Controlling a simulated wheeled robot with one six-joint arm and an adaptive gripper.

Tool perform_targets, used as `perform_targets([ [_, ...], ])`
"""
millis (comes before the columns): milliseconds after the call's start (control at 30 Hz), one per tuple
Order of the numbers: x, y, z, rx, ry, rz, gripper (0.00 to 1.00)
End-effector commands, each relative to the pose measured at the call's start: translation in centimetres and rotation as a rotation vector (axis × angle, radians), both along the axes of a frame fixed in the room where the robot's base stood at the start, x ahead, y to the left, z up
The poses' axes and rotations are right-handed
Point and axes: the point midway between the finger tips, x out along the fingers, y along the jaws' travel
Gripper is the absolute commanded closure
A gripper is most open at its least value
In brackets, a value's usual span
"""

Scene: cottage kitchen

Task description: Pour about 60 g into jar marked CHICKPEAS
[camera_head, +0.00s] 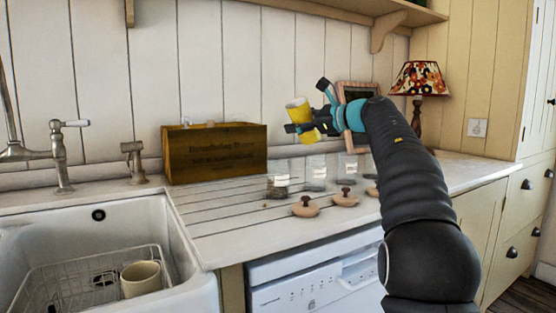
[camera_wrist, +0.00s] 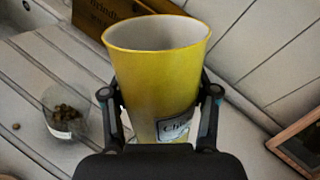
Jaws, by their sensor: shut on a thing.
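My gripper (camera_head: 304,128) is shut on a yellow cup (camera_head: 298,108), held above the counter and the jars, nearly upright. In the wrist view the yellow cup (camera_wrist: 155,75) stands between my gripper's fingers (camera_wrist: 160,97), with a pale inside and a partly hidden label beginning "Chick". Its contents cannot be seen. A glass jar (camera_head: 277,186) with dark contents stands at the left of the row; a jar (camera_wrist: 65,122) in the wrist view holds brown bits low down. Another glass jar (camera_head: 316,177) stands to its right, and a third (camera_head: 338,168) is further right. Jar labels are unreadable.
A wooden crate (camera_head: 215,152) stands against the wall behind the jars. Knobbed lids (camera_head: 305,208) lie in front of them. A loose bit (camera_wrist: 16,126) lies on the counter. The sink (camera_head: 190,262) is at left, a lamp (camera_head: 419,80) and picture frame (camera_wrist: 300,143) at right.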

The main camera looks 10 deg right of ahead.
Motion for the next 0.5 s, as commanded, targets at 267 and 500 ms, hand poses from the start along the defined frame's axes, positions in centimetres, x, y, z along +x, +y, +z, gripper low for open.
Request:
perform_targets([
  [267,-0.42,0.92,-0.75,-0.123,-0.060,0.001,0.84],
  [500,-0.47,0.90,-1.15,-0.231,-0.113,0.001,0.84],
])
